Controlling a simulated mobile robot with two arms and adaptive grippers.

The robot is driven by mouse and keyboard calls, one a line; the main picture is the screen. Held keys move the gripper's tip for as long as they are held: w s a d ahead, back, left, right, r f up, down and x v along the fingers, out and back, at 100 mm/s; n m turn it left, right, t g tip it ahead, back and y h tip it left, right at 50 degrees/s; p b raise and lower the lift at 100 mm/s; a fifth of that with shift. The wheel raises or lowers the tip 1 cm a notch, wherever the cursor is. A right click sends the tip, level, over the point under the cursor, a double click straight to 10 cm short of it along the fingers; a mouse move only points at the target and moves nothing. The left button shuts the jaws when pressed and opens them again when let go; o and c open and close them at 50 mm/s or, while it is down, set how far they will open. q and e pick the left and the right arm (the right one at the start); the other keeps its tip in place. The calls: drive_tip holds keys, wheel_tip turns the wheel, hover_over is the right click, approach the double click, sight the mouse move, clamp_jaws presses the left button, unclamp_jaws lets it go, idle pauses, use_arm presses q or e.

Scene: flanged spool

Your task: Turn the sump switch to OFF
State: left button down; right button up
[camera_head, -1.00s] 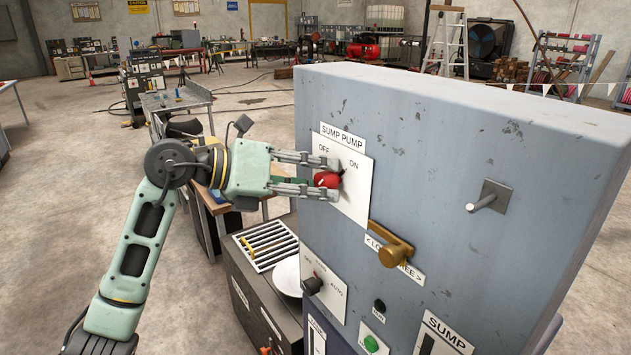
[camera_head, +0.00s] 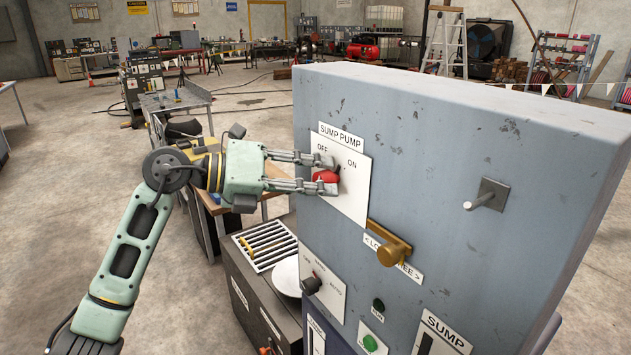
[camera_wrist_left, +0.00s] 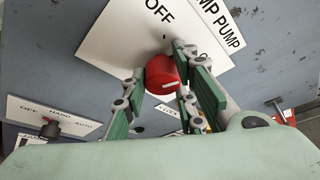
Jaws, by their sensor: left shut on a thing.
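The sump switch is a red knob (camera_head: 325,177) on the white SUMP PUMP plate (camera_head: 353,192), with OFF printed at its upper left and ON at its upper right. My left gripper (camera_head: 327,176) reaches in from the left and is shut on the knob, one finger above and one below. In the left wrist view, the red knob (camera_wrist_left: 162,75) sits between the two green-padded fingers (camera_wrist_left: 165,82). A short white mark shows on the knob. The fingers partly hide it, and I cannot tell which label it points to. My right gripper is not in view.
A brass handle (camera_head: 389,248) sticks out at the lower right of the plate. A black selector knob (camera_head: 312,286) is below the gripper. A metal peg (camera_head: 486,197) juts from the grey cabinet (camera_head: 450,130). A bench with a slotted rack (camera_head: 268,244) stands beneath.

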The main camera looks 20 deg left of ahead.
use_arm(q)
drive_tip(key=shift+s+d+f+n+t+h+p, duration=0.2)
drive_tip(key=shift+n+h+p, duration=0.5)
drive_tip(key=shift+n, duration=1.2)
drive_tip(key=shift+w+a+f+n+t+h+p, duration=0.1)
drive_tip(key=shift+f+n+t+h+p, duration=0.4)
drive_tip(key=shift+n, duration=1.4)
drive_tip(key=shift+s+d+f+n+h+p, duration=0.15)
drive_tip(key=shift+n+h+p, duration=0.7)
drive_tip(key=shift+n, duration=1.05)
drive_tip(key=shift+w, duration=0.1)
drive_tip(key=c, duration=1.6)
unclamp_jaws()
drive_tip(key=shift+o, duration=0.6)
drive_tip(key=shift+r, duration=0.2)
drive_tip(key=shift+r, duration=0.1)
